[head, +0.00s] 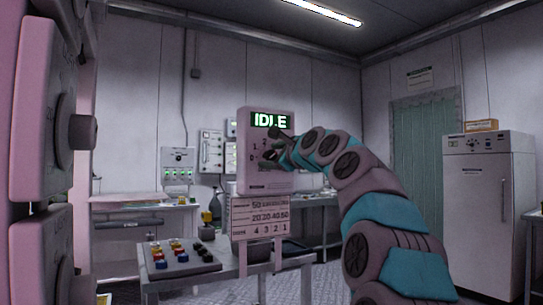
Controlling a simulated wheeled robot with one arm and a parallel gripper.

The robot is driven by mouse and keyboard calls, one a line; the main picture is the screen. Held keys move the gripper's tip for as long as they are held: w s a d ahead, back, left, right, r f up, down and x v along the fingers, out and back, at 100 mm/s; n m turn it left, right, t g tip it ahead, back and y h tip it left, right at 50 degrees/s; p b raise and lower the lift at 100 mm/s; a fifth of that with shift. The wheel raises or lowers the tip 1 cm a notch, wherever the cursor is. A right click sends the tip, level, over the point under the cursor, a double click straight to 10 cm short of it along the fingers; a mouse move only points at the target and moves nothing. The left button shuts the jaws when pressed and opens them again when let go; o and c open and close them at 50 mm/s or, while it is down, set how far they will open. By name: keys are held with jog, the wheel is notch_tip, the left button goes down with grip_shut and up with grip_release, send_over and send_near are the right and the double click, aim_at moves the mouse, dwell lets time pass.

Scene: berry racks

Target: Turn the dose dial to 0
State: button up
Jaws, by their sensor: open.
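The dose panel (267,183) is a pale pink box on a post in the middle of the head view. Its lit green screen (270,121) reads "IDLE". A few scale numbers, 1 and 2 among them, show at the left of the dial area. My arm reaches in from the lower right, and my gripper (275,148) is at the panel's face, in front of the dial. The gripper and wrist hide most of the dial, so its pointer cannot be read. I cannot tell whether the fingers touch the knob.
A printed number board (259,218) hangs below the panel. A sloped console (179,258) with coloured buttons sits on a table at lower left. Large pink housings with knobs (82,132) stand close at the left edge. A white cabinet (489,215) stands at right.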

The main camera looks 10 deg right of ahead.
grip_shut()
dwell(0.5)
